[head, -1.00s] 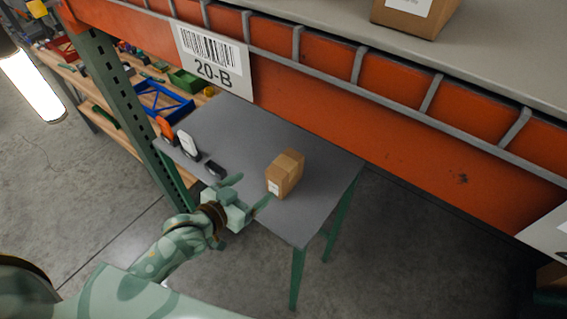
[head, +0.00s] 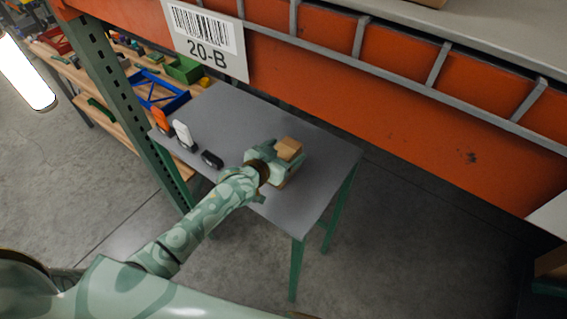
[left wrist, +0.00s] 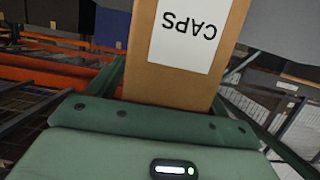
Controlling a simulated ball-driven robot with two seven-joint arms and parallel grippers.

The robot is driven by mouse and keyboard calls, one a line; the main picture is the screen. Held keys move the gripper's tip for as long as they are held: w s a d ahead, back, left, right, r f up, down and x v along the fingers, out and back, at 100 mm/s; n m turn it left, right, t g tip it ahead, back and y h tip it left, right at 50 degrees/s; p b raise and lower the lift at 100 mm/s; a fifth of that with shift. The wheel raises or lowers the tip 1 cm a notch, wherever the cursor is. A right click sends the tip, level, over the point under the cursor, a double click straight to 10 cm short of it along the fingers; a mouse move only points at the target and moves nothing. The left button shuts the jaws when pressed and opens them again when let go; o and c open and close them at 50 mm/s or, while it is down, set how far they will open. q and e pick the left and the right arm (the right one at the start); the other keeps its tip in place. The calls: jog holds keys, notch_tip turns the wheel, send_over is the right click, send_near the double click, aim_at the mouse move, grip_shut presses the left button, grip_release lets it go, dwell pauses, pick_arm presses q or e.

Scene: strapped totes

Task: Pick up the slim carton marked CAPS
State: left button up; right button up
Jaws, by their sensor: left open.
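The slim brown carton (head: 289,148) stands on the grey table (head: 235,119), its lower part mostly hidden by my left gripper (head: 283,162). In the left wrist view the carton (left wrist: 168,82) fills the upper middle, and its white label reads CAPS upside down. My left gripper is open, with one green finger on each side of the carton. I cannot tell whether either finger touches it. My right gripper is not in view.
An orange item (head: 160,120), a white item (head: 184,136) and a dark item (head: 212,160) stand along the table's left side. An orange rack beam (head: 330,95) with a 20-B sign (head: 208,42) runs behind and above. A green rack post (head: 125,105) stands left.

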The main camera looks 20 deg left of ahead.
pick_arm(q)
jog(key=shift+s, duration=0.1)
jog(key=c, duration=1.3)
jog(key=shift+o, duration=0.2)
jog(key=shift+r, duration=0.15)
